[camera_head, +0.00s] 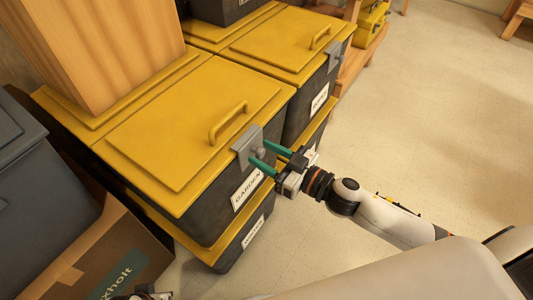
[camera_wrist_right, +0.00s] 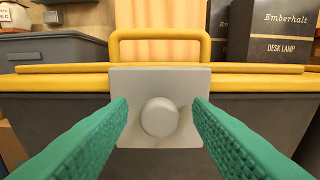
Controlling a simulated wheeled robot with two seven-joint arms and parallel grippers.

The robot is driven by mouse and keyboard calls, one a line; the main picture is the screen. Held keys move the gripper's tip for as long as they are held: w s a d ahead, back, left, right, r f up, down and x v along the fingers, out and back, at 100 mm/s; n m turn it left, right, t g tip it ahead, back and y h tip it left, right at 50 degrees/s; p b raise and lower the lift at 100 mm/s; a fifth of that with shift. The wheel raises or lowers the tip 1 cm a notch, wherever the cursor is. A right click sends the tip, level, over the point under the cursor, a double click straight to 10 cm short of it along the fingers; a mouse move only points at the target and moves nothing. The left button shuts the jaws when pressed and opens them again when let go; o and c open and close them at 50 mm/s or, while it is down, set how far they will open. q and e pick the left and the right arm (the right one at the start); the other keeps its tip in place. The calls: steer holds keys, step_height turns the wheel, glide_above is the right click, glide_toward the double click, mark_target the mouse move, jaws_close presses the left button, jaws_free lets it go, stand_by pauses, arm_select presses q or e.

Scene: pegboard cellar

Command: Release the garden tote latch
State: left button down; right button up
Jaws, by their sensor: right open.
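The garden tote (camera_head: 228,179) is a dark grey bin with a yellow lid (camera_head: 190,115) and a white label reading GARDEN (camera_head: 246,189). Its grey latch plate (camera_head: 247,146) sits at the lid's front edge. In the right wrist view the latch plate shows a round grey knob (camera_wrist_right: 160,117) at its middle. My right gripper (camera_head: 264,158) is open, its green fingers pointing at the latch, one on each side of the knob. I cannot tell whether they touch anything. A small part of what may be my left gripper (camera_head: 146,294) shows at the bottom edge.
A cardboard box (camera_head: 95,255) and a grey bin (camera_head: 40,170) stand at left. Open floor (camera_head: 430,120) lies at right.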

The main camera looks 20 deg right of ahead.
jaws_close()
stand_by(0.3)
steer(key=shift+f, duration=0.1)
